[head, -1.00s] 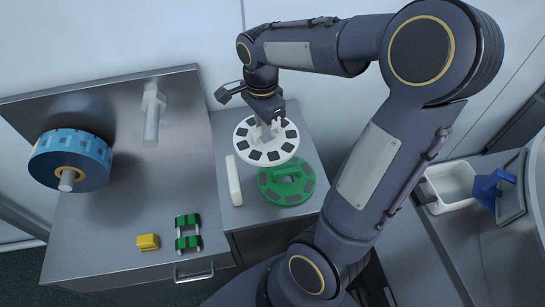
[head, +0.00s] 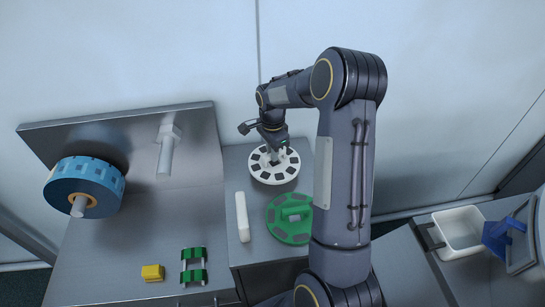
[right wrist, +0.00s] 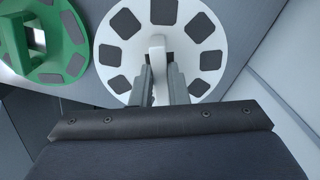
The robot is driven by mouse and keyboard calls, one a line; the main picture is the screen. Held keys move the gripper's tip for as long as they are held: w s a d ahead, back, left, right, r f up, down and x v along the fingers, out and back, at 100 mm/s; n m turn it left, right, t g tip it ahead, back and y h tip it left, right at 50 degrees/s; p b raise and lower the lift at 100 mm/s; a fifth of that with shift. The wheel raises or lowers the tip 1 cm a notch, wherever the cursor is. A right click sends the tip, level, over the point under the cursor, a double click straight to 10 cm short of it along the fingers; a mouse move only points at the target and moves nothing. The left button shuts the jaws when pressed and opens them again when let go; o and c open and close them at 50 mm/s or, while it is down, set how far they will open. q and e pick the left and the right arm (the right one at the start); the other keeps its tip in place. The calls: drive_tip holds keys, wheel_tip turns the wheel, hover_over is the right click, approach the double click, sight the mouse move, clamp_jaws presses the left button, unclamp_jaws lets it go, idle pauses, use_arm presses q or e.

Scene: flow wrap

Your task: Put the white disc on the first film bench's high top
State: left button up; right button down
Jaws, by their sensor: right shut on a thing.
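The white disc (head: 262,174) with dark pads is at the back of the bench's high top (head: 236,170), behind the green disc. My right gripper (head: 276,150) is above it, shut on its upright handle. In the right wrist view the fingers (right wrist: 160,84) pinch the white handle, and the white disc (right wrist: 207,45) spreads out beyond them. I cannot tell whether the disc touches the top or hangs just above it. My left gripper is not in view.
A green disc (head: 281,230) with a handle lies in front. A white bar (head: 242,217) is at its left. The lower top holds a blue roll (head: 88,178), a peg (head: 166,152), a yellow block (head: 152,273) and green pieces (head: 193,275). A white bin (head: 460,232) stands right.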

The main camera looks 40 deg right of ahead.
drive_tip(key=shift+w+f, duration=0.1)
drive_tip(key=shift+f, duration=1.45)
drive_tip(key=shift+f, duration=0.1)
drive_tip(key=shift+f, duration=0.15)
drive_tip(key=c, duration=1.4)
unclamp_jaws()
